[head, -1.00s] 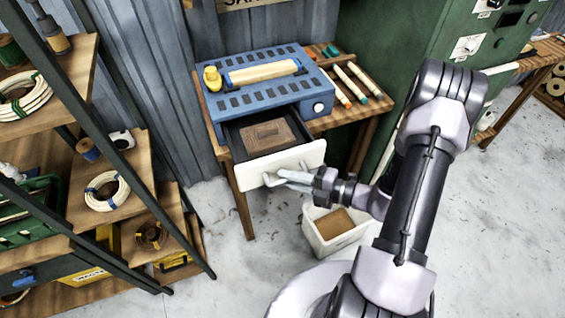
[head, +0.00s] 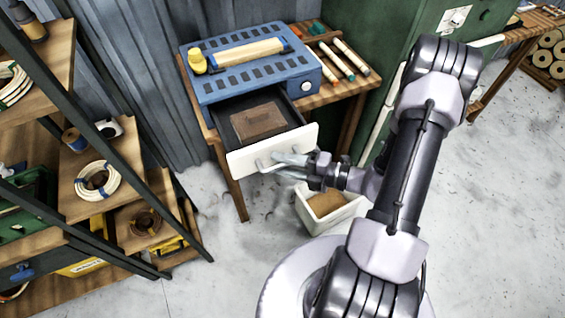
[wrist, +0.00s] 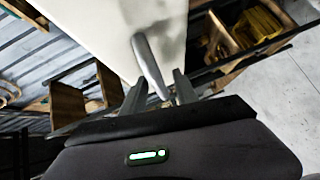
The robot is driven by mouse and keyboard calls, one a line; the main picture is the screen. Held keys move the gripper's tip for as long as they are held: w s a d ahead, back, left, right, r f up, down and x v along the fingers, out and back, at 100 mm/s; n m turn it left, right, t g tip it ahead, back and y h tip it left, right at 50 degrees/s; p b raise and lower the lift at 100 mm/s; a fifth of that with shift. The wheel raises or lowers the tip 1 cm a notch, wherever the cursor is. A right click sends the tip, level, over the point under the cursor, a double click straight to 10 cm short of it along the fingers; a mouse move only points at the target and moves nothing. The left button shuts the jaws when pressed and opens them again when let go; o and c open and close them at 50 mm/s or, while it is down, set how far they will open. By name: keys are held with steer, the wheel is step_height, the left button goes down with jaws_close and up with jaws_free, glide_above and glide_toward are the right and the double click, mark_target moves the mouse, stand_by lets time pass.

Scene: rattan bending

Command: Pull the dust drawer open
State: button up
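The dust drawer (head: 225,160) is pulled out of the front of the blue slotted machine (head: 250,88), and its dark inside shows. A brown block (head: 257,122) lies in it. The drawer's white front also fills the upper middle of the wrist view (wrist: 110,25). A grey bar handle (wrist: 148,58) sticks out from it. My gripper (wrist: 160,82) is at the handle, with one finger on each side of the bar. The fingers stand apart, with a gap visible beside the bar. In the head view, my gripper (head: 278,166) is close against the drawer front.
A white bin (head: 345,213) with brown contents stands on the floor below my gripper. A shelf rack (head: 85,190) with coils and tools stands at the left. A green cabinet (head: 390,30) stands behind at the right. The floor at the right is clear.

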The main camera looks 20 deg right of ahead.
steer(key=shift+s+d, duration=0.1)
steer(key=p+v, duration=0.3)
steer(key=v, duration=1.4)
steer(key=shift+p, duration=0.35)
steer(key=shift+s+f, duration=0.1)
steer(key=shift+f, duration=0.05)
